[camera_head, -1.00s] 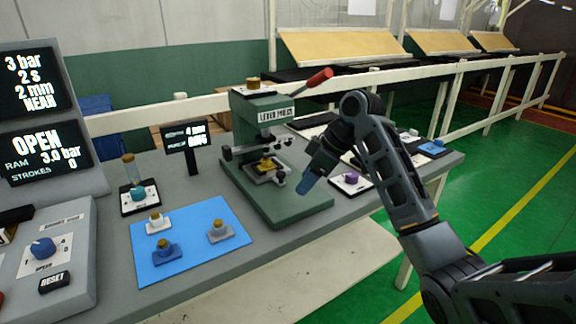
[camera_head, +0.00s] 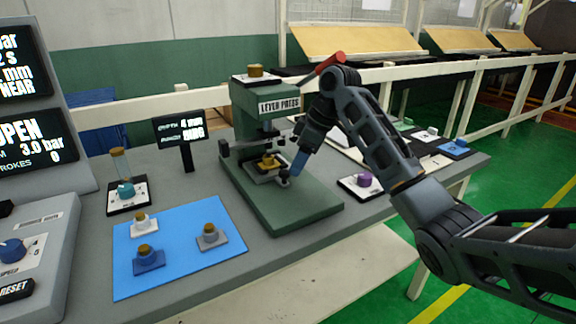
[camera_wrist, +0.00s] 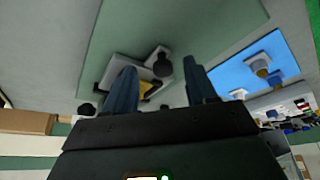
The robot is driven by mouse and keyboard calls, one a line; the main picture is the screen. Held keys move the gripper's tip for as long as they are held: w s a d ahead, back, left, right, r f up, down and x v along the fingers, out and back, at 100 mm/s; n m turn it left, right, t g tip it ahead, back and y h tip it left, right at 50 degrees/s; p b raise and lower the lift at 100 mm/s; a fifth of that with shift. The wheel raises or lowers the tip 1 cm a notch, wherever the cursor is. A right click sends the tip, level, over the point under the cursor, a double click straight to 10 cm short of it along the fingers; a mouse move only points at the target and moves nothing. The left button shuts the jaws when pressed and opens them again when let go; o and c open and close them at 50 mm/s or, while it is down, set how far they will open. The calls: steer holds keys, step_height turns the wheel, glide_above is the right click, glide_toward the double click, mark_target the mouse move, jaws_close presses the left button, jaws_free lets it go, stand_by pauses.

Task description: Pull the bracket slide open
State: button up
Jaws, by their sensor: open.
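The green lever press (camera_head: 262,150) stands on the grey bench. Its bracket slide (camera_head: 266,170) is a pale plate at the press base with a brass-coloured part on it and a dark knob (camera_head: 284,181) at its front. My gripper (camera_head: 297,168) is just above and beside the knob in the head view. In the wrist view my gripper (camera_wrist: 162,86) is open, with the blue fingers apart, and the dark knob (camera_wrist: 162,64) shows between the fingertips. I cannot tell whether a finger touches it. The slide (camera_wrist: 130,62) is partly hidden behind the left finger.
The red-handled lever (camera_head: 328,63) is close to my arm. A purple knob (camera_head: 364,180) stands on the right. A small display (camera_head: 180,130) stands behind on the left.

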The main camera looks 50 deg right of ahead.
mark_target(285, 172)
steer(key=shift+w+a+f, duration=0.35)
steer(key=shift+w+f, duration=0.1)
steer(key=shift+w, duration=0.2)
steer(key=shift+w+a+f, duration=0.35)
steer(key=shift+w+f, duration=0.05)
steer(key=shift+w, duration=0.2)
steer(key=shift+w+a+f, duration=0.15)
steer(key=shift+w+f, duration=0.05)
steer(key=shift+f, duration=0.35)
steer(key=shift+c, duration=0.3)
jaws_close()
